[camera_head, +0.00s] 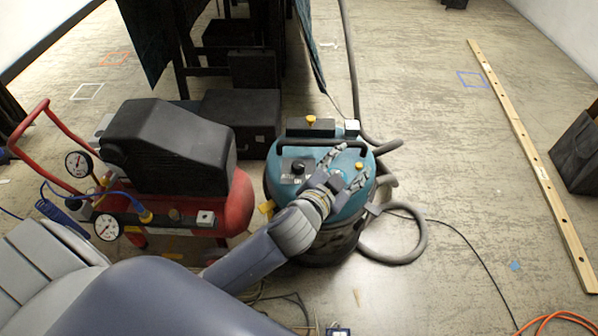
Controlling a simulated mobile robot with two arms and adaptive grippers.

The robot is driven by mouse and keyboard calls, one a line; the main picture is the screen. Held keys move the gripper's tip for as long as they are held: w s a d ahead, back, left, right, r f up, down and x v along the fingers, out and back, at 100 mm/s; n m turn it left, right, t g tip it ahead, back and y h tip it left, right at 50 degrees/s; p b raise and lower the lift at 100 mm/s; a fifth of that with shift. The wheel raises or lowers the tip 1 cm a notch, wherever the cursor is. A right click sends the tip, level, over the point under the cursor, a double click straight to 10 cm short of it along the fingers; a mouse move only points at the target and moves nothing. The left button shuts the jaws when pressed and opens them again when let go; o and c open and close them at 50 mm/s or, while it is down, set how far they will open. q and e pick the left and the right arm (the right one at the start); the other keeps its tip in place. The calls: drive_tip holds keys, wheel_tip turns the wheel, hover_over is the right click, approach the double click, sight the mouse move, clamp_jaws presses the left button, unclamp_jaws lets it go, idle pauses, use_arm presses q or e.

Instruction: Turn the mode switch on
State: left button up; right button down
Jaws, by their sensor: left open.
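A teal and black shop vacuum (274,185) stands on the floor in the middle of the view. On its top is a dark labelled panel with a black round knob (298,166), which looks like the mode switch; its setting is too small to read. My left gripper (352,163) is open over the right part of the vacuum's top, to the right of the knob and apart from it. The gripper and wrist hide part of the vacuum's top and front. My right gripper is not in view.
A red air compressor (238,205) with a black cover and gauges stands left of the vacuum. A grey hose (420,240) curls on the vacuum's right. A dark case (240,115) lies behind. A wooden plank (530,155) lies at right; the floor between is mostly clear.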

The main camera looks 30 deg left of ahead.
use_arm(q)
drive_tip(key=w+d+r+m+t+h, duration=0.35)
drive_tip(key=d+r+m+h, duration=0.3)
drive_tip(key=d+r, duration=0.3)
drive_tip(key=s+d+r+m+g+h, duration=0.25)
drive_tip(key=d+m+g+h, duration=0.6)
drive_tip(key=m, duration=0.45)
drive_tip(key=m+g+y+b, duration=0.2)
drive_tip(key=m+g+y, duration=0.4)
drive_tip(key=g+y, duration=0.7)
hover_over(298, 164)
wheel_tip(298, 164, down, 19)
drive_tip(key=t+y, duration=0.2)
drive_tip(key=y, duration=0.1)
drive_tip(key=shift+t, duration=0.4)
wheel_tip(298, 164, down, 5)
drive_tip(key=shift+w+r+b, duration=0.1)
drive_tip(key=shift+r+b, duration=0.05)
drive_tip(key=shift+b, duration=0.15)
drive_tip(key=shift+f, duration=0.4)
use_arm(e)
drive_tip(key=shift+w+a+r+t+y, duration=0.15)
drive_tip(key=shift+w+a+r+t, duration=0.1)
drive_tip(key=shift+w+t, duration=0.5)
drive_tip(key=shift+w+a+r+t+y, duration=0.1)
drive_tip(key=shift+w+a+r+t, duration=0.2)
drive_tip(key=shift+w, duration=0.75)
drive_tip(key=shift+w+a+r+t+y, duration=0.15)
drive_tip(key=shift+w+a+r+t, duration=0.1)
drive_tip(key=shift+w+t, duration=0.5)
